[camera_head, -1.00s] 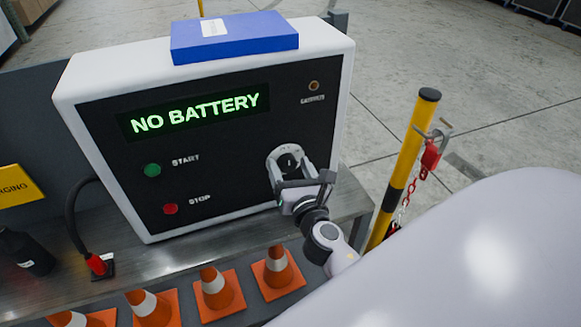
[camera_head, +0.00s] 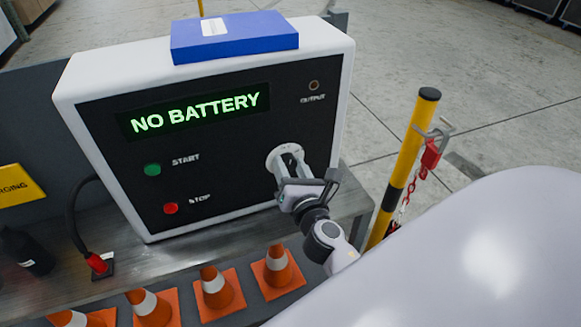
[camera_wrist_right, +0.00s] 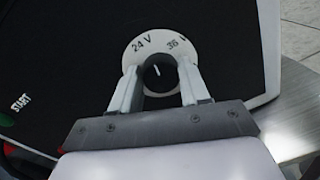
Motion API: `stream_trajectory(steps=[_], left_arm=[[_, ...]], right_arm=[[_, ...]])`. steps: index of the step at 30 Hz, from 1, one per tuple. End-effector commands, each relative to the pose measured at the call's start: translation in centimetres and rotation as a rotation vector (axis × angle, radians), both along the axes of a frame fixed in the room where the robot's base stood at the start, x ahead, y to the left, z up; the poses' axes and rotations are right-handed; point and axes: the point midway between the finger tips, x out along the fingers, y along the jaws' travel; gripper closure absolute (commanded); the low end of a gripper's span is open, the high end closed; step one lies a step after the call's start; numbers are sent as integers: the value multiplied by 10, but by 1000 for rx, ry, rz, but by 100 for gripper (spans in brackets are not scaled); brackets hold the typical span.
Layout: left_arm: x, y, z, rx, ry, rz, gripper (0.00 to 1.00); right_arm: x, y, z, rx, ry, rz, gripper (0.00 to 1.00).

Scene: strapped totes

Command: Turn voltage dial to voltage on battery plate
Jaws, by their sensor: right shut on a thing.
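The voltage dial (camera_wrist_right: 158,75) is a black knob with a white pointer line on a round white plate, low right on the charger's black front. In the right wrist view its plate reads "24 V" upper left and "36 V" upper right; the pointer stands nearly upright between them. The plate's lower part is hidden. My right gripper (camera_head: 289,156) is shut on the knob, one finger on each side. No voltage is readable on any battery plate. My left gripper is out of view.
The charger (camera_head: 120,205) display reads "NO BATTERY"; green START (camera_head: 152,169) and red STOP (camera_head: 170,208) buttons sit left of the dial. A blue box (camera_head: 240,42) lies on top. Orange cones (camera_head: 278,268) stand below the bench edge. A yellow-black post (camera_head: 411,155) stands right.

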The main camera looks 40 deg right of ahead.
Motion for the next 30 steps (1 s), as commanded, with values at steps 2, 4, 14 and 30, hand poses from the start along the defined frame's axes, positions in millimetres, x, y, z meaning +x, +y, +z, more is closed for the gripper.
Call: stream_trajectory(steps=[2,4,14,30], left_arm=[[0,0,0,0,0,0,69],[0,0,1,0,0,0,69],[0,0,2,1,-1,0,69],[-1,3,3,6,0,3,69]], right_arm=[[0,0,0,63,-15,-1,85],[0,-1,0,126,-30,-1,85],[-1,-2,0,430,-102,-3,85],[-1,-3,-1,788,-188,-1,85]])
